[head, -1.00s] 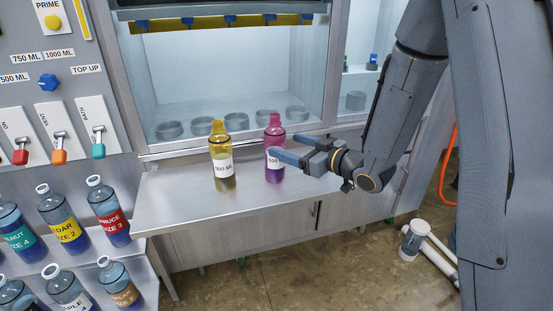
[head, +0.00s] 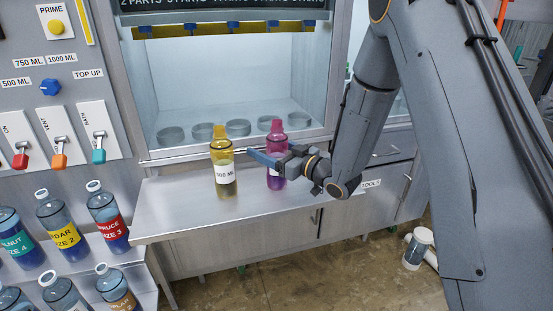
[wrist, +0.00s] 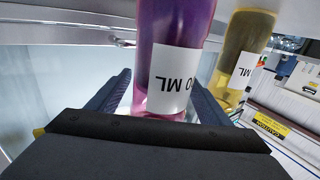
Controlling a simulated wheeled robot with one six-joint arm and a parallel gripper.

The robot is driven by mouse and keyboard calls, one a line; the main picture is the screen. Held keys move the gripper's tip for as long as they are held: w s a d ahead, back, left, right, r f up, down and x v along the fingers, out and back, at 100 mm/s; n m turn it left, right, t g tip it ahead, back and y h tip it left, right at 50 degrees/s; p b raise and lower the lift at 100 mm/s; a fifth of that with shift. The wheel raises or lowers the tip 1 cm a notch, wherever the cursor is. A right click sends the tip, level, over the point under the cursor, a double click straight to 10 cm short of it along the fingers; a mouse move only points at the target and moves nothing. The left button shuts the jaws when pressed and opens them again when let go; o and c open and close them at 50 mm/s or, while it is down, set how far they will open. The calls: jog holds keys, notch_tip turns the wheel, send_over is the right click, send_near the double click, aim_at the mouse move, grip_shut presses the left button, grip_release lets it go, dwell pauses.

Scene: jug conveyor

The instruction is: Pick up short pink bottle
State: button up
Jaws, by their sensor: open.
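The pink bottle (head: 276,136) stands upright on the metal shelf (head: 180,206) below the cabinet opening. It also shows in the wrist view (wrist: 168,110), purple-pink with a white ML label, between the two jaws. My gripper (head: 268,157) is open, its fingers level with the bottle's middle and partly hiding it in the head view. In the wrist view my gripper (wrist: 160,108) has one finger on each side of the bottle. I cannot tell whether either finger touches it.
A yellow 500 ML bottle (head: 223,178) stands close on the left of the pink one; it also shows beside my right-hand finger in the wrist view (wrist: 245,55). Labelled blue bottles (head: 109,218) stand on the left racks. The shelf's left part is clear.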

jog(key=shift+w, duration=0.1)
jog(key=c, duration=1.4)
notch_tip(320, 180, up, 10)
jog(key=shift+b, duration=0.4)
